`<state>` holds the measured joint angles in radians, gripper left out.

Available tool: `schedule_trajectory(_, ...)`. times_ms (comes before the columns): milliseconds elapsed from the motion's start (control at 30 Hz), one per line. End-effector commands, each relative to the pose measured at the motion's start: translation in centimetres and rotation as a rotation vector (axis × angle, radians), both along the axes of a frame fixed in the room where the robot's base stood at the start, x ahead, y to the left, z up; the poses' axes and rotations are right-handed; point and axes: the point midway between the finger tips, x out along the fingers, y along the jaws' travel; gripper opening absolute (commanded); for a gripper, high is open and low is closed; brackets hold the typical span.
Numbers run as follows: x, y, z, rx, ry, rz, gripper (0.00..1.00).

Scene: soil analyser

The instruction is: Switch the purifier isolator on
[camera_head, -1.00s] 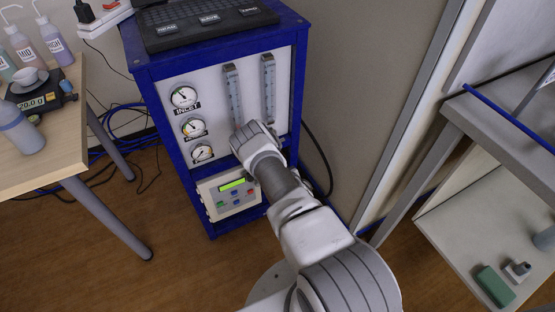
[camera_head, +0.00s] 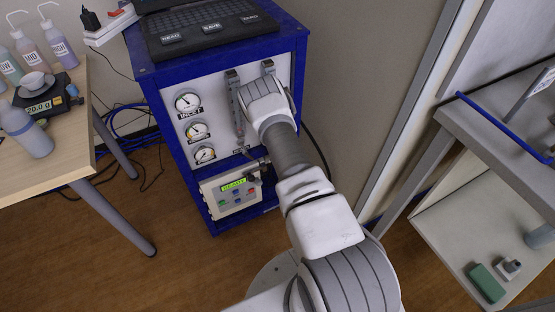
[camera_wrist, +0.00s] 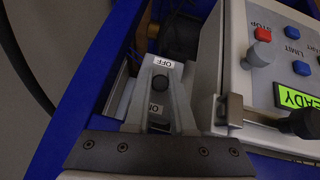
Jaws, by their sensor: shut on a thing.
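The lever's exact angle is hard to tell. In the head view my arm reaches the front of the blue cabinet (camera_head: 185,185) and hides the isolator. The control box (camera_head: 232,192) low on the cabinet has a lit green display reading READY (camera_wrist: 298,98).
The control box stands close to the right of my fingers in the wrist view, with a STOP button (camera_wrist: 262,34) and a dark knob (camera_wrist: 303,122). Gauges (camera_head: 187,102) line the panel. A table (camera_head: 60,160) is at left and a shelf (camera_head: 450,225) at right.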

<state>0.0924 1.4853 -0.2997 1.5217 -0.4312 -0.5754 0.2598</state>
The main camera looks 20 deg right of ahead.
Motion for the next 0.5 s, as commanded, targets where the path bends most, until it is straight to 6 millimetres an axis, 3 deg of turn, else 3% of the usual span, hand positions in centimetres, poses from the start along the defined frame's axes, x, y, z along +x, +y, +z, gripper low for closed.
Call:
schedule_trajectory(367, 0.24, -0.03, 0.13, 0.000, -0.002, 0.000, 0.00)
schedule_trajectory(400, 0.25, -0.03, 0.13, 0.000, -0.002, 0.000, 0.26)
schedule_trajectory(500, 0.22, -0.03, 0.11, 0.000, -0.001, 0.000, 0.44)
